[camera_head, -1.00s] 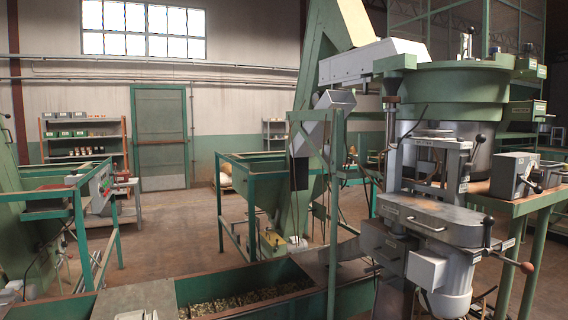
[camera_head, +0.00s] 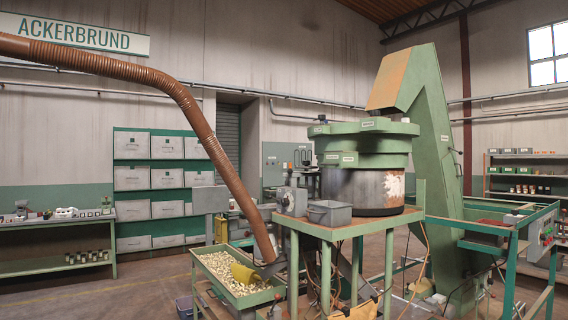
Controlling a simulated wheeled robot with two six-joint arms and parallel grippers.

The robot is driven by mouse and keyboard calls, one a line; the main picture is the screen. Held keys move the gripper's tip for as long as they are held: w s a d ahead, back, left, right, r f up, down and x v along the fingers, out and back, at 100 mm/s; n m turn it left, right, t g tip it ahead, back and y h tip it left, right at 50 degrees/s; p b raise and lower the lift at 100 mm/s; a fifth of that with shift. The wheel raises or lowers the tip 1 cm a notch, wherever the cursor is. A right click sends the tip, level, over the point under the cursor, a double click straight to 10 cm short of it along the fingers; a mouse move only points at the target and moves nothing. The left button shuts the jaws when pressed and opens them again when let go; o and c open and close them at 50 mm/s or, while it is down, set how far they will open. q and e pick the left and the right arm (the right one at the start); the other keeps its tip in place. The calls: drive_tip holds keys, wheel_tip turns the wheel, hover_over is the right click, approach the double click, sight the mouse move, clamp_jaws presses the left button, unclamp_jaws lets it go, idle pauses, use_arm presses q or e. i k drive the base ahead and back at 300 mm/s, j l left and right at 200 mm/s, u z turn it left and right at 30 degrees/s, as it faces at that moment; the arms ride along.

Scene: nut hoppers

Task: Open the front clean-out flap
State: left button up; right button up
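Neither of my grippers is in view. I cannot pick out a flap marked as the front clean-out flap. A green inclined elevator (camera_head: 436,135) rises right of centre, with its foot near the floor. A green-framed hopper stand (camera_head: 505,226) with a control box (camera_head: 541,232) stands at its right; the hopper's lower part is mostly out of view or hidden by the frame. Left of the elevator, a round bowl feeder (camera_head: 357,190) with a green top stands on a green table (camera_head: 350,228).
A brown hose (camera_head: 150,75) runs down to a green tray of pale nuts (camera_head: 262,297) at the table's left. Shelves of white boxes (camera_head: 163,178) and a low bench (camera_head: 60,262) line the wall. Floor (camera_head: 90,292) at the lower left is clear.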

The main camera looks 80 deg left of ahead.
sight(333, 159)
drive_tip(key=u, duration=2.35)
drive_tip(key=i+j+z, duration=0.1)
drive_tip(key=j+z, duration=0.15)
drive_tip(key=z, duration=0.25)
drive_tip(key=j+z, duration=0.2)
drive_tip(key=z, duration=0.25)
drive_tip(key=j+z, duration=0.3)
drive_tip(key=z, duration=0.2)
